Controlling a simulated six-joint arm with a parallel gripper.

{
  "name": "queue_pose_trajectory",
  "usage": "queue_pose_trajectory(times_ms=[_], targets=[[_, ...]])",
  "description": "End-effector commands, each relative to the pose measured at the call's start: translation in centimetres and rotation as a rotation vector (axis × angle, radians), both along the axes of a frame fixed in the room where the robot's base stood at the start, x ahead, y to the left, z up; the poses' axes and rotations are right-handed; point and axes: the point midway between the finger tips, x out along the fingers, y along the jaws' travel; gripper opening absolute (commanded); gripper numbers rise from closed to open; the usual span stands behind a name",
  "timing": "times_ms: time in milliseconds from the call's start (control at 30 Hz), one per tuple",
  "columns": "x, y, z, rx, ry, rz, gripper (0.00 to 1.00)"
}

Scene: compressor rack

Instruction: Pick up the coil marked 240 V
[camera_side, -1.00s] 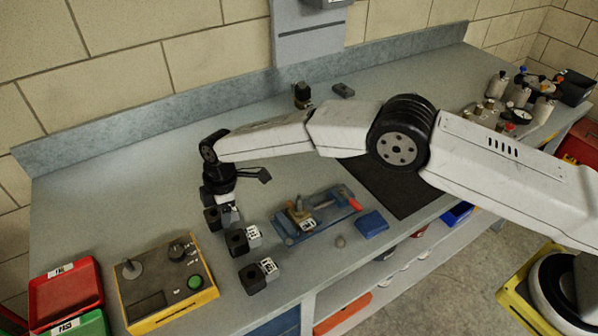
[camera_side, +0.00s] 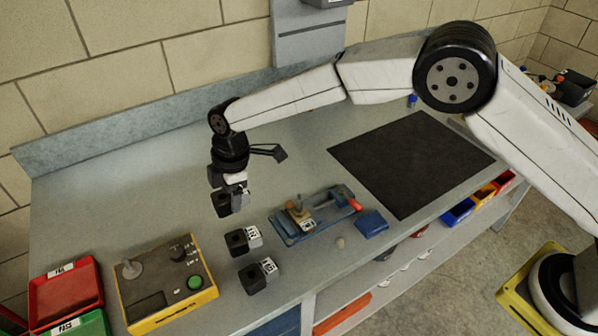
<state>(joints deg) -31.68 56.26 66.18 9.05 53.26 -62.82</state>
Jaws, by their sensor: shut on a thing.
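My gripper (camera_side: 231,186) is shut on a dark, block-shaped coil (camera_side: 224,202) with a pale tag at its right side. It holds this coil upright from above, and the coil appears raised off the bench. Two similar dark coils with white labels stand on the bench below it, a middle coil (camera_side: 237,242) and a front coil (camera_side: 252,279). The label print is too small to read, so I cannot tell which coil is marked 240 V. The gripper partly hides the held coil's top and label.
A blue fixture (camera_side: 290,232) with a red-tipped handle and a blue block (camera_side: 371,222) lie to the right. A yellow control box (camera_side: 145,303), a red bin (camera_side: 62,291) and a green bin (camera_side: 85,325) stand front left. A black mat (camera_side: 410,160) lies clear.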

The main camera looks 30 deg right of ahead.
Motion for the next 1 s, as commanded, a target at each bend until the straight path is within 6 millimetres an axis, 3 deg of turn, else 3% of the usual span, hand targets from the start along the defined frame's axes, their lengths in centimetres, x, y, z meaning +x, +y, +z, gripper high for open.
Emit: queue_pose_trajectory(times_ms=[67, 600, 1000], targets=[[-0.7, -0.4, 1.1, 0.001, -0.002, 0.001, 0.00], [-6.2, -3.4, 3.8, 0.001, 0.000, 0.000, 0.00], [-8.4, -4.6, 4.8, 0.001, 0.000, 0.000, 0.00]])
